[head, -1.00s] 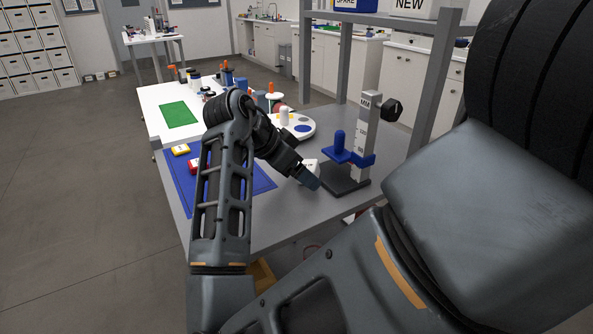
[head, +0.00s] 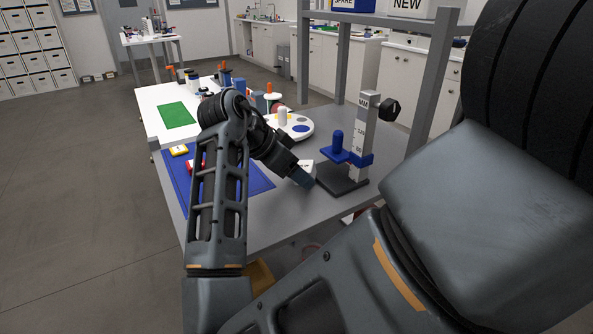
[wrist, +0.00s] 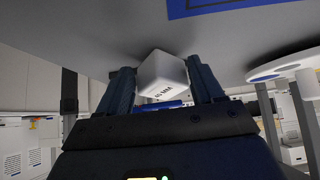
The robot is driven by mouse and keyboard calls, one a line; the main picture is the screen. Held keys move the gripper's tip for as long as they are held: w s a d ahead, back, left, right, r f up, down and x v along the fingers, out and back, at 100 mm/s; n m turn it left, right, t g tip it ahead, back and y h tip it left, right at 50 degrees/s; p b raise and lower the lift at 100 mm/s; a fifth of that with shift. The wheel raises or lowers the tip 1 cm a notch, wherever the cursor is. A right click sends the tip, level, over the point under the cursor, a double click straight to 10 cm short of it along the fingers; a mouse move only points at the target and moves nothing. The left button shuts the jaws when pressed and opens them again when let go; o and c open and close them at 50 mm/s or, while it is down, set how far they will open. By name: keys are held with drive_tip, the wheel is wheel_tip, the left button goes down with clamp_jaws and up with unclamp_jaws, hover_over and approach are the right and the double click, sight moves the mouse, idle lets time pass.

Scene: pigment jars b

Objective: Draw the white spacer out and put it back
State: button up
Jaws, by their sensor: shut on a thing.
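My gripper (head: 303,179) points down and right, close to the left side of the gauge's dark base (head: 344,181). The gauge has a pale upright scale (head: 360,135), a blue slider arm (head: 347,157) with a blue peg, and a black knob. In the wrist view my gripper (wrist: 162,88) is shut on the spacer. My fingers hide part of the spacer in the head view.
A blue mat (head: 258,180) lies left of the gauge, with yellow and red items on it. A round white tray (head: 303,128) stands behind. A green mat (head: 176,114) lies on the white table beyond. Grey shelf posts (head: 432,90) rise behind the gauge.

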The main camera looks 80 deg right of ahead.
drive_tip(key=shift+w+a, duration=0.4)
drive_tip(key=shift+w, duration=0.05)
drive_tip(key=shift+w+a, duration=0.25)
drive_tip(key=shift+w+a+b, duration=0.35)
drive_tip(key=shift+w+b, duration=0.05)
drive_tip(key=shift+r, duration=0.15)
drive_tip(key=shift+w+a+r+p, duration=0.25)
drive_tip(key=shift+r+p, duration=0.35)
drive_tip(key=shift+r, duration=0.2)
drive_tip(key=shift+w+a+r+p, duration=0.25)
drive_tip(key=shift+r+p, duration=0.3)
drive_tip(key=shift+r, duration=0.25)
drive_tip(key=shift+w+a+r+p, duration=0.15)
drive_tip(key=shift+w+r+p, duration=0.1)
drive_tip(key=shift+r+p, duration=0.45)
drive_tip(key=shift+r, duration=0.1)
drive_tip(key=shift+c, duration=0.4)
